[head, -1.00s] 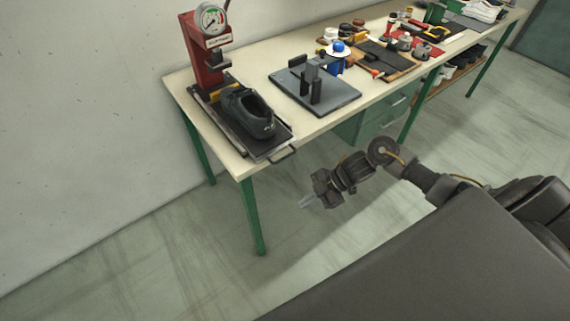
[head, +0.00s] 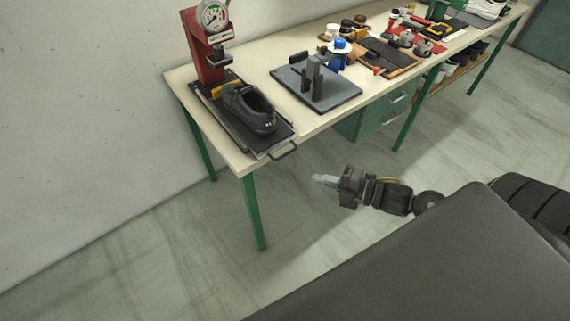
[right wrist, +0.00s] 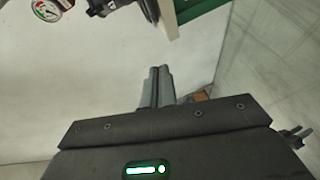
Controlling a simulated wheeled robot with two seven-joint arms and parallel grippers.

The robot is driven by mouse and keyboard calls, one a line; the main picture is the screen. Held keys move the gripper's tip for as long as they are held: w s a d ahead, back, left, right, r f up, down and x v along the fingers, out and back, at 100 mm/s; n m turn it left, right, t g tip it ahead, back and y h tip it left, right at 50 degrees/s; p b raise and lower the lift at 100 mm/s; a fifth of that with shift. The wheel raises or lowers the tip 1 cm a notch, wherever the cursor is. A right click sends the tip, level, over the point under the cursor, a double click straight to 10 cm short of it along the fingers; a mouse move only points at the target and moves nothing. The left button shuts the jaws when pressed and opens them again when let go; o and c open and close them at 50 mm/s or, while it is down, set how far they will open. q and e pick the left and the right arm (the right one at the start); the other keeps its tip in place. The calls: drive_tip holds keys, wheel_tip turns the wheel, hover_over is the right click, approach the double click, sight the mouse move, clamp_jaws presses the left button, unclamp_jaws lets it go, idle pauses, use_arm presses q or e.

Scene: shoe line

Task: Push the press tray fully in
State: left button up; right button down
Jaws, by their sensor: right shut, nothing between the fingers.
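The press tray (head: 272,146) is a dark flat plate with a wire handle (head: 284,151) at its front, and it sticks out from the red press (head: 208,52) to the table's front edge. A dark shoe (head: 249,109) sits on the tray. My right gripper (head: 322,180) is shut and empty, in the air in front of the table, to the right of and below the handle, apart from it. Its closed fingers show in the right wrist view (right wrist: 157,88). My left gripper is in neither view.
The pale bench (head: 222,150) has green legs. A grey plate with a dark stand (head: 317,92) lies right of the tray. Bottles, tools and shoes stand farther along. A green drawer unit (head: 380,115) hangs under the bench. The floor in front is clear.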

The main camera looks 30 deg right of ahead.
drive_tip(key=w+d+p+x, duration=0.1)
drive_tip(key=p+x, duration=0.3)
drive_tip(key=x, duration=0.9)
drive_tip(key=shift+w+d+f, duration=0.2)
drive_tip(key=shift+d+f, duration=0.15)
drive_tip(key=shift+d, duration=0.3)
